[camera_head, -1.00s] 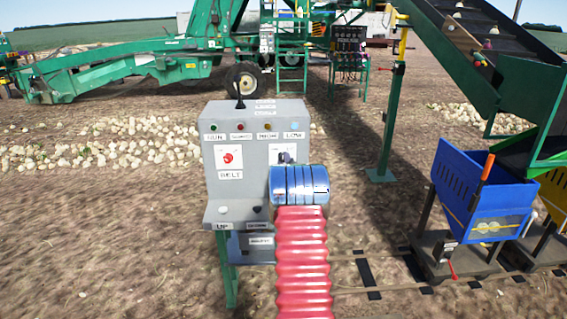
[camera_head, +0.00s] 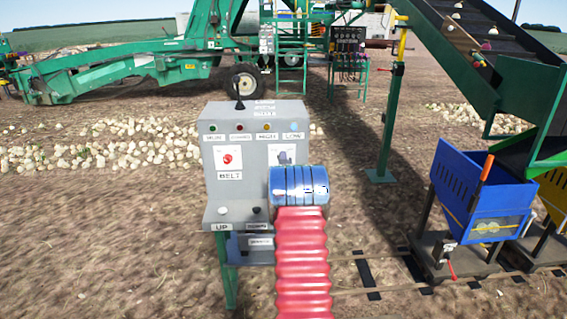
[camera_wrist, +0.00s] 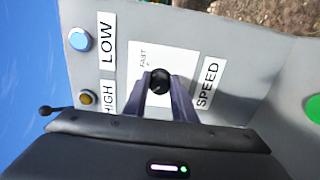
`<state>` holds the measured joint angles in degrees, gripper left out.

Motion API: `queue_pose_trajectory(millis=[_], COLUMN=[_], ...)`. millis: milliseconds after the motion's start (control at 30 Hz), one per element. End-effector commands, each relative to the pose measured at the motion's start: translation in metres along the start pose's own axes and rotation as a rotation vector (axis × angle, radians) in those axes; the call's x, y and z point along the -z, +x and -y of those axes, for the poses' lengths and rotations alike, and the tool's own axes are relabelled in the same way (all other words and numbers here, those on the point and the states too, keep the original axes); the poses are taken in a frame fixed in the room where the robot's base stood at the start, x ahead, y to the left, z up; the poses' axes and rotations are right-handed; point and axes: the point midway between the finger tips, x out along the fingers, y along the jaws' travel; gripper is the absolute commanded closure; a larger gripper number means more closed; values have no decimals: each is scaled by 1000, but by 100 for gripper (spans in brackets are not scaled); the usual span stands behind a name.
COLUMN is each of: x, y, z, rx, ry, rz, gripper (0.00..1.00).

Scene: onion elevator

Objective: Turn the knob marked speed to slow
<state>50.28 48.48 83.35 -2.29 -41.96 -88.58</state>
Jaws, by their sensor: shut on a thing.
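The grey control box (camera_head: 255,115) stands in front of me in the head view. Its black speed knob (camera_wrist: 160,81) sits on a white plate beside the label SPEED (camera_wrist: 208,83) in the wrist view, where the panel appears turned sideways. My gripper (camera_wrist: 165,90) is at the knob, its two fingers shut on it. The word FAST shows on the plate (camera_wrist: 143,58); the slow mark is hidden, and I cannot tell where the knob points. In the head view my blue wrist and red arm cover the panel's lower right.
The red belt knob (camera_head: 228,159) is on the left of the panel. Lamps marked LOW (camera_wrist: 79,39) and HIGH (camera_wrist: 87,98) lie close to the gripper. Below are the UP and DOWN buttons. A blue bin (camera_head: 480,195) on a cart stands to the right, under a green conveyor.

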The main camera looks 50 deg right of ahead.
Motion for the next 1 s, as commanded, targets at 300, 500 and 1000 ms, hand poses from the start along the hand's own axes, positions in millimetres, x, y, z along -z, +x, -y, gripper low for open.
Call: queue_pose_trajectory(millis=[300, 500, 1000], x=[4, 4, 1], y=[-1, -1, -2], z=[4, 5, 2], rx=[8, 8, 3], ry=[-13, -13, -10], rz=[-6, -6, -2], gripper=[98, 70, 57])
